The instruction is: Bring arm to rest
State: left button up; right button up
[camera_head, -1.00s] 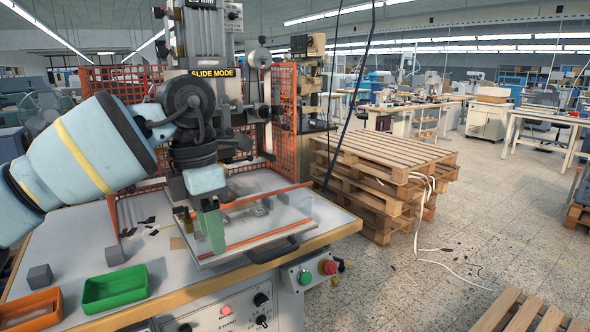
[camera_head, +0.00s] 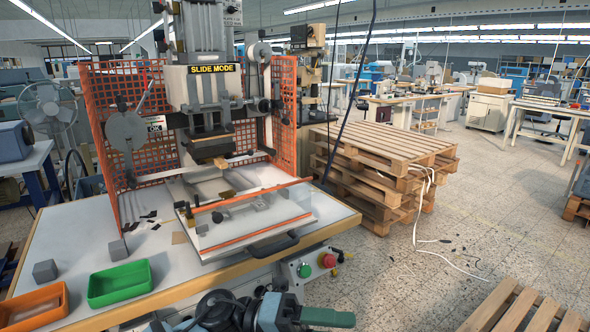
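My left arm is low at the bottom edge, in front of the workbench (camera_head: 190,292). Its gripper (camera_head: 330,317) points right, with a green finger showing. Most of the arm is cut off by the frame, and I cannot tell whether the fingers are apart. The gripper is away from the stamping machine (camera_head: 210,95) and its sliding table (camera_head: 250,225). My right gripper is not in view.
A green tray (camera_head: 120,299), an orange tray (camera_head: 34,325) and two grey cubes (camera_head: 45,271) (camera_head: 117,250) are on the bench's left. A control box with a red button (camera_head: 329,260) hangs at the front. Stacked pallets (camera_head: 385,150) stand right; floor beyond is open.

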pick_arm(q)
jog(key=a+f+n+t+y, duration=0.35)
jog(key=f+n+t, duration=0.3)
jog(key=n, duration=0.35)
jog(key=a+f+n+t+y+p, duration=0.1)
jog(key=a+f+n+t+y, duration=0.3)
jog(key=n+t, duration=0.5)
jog(key=a+f+n+t+y, duration=0.2)
jog(key=a+f+n+t, duration=0.45)
jog(key=n, duration=0.45)
jog(key=s+a+f+n+g+y, duration=0.4)
jog(key=s+a+f+n, duration=0.1)
jog(key=s+f, duration=0.5)
jog(key=s+a+f+n+g+y+p, duration=0.1)
jog(key=s+a+f+n+g+y, duration=0.3)
jog(key=s+a+f, duration=0.3)
jog(key=s+f, duration=0.3)
jog(key=s, duration=0.4)
jog(key=shift+s+a+n, duration=0.2)
jog(key=shift+s+n, duration=0.05)
jog(key=shift+n, duration=0.15)
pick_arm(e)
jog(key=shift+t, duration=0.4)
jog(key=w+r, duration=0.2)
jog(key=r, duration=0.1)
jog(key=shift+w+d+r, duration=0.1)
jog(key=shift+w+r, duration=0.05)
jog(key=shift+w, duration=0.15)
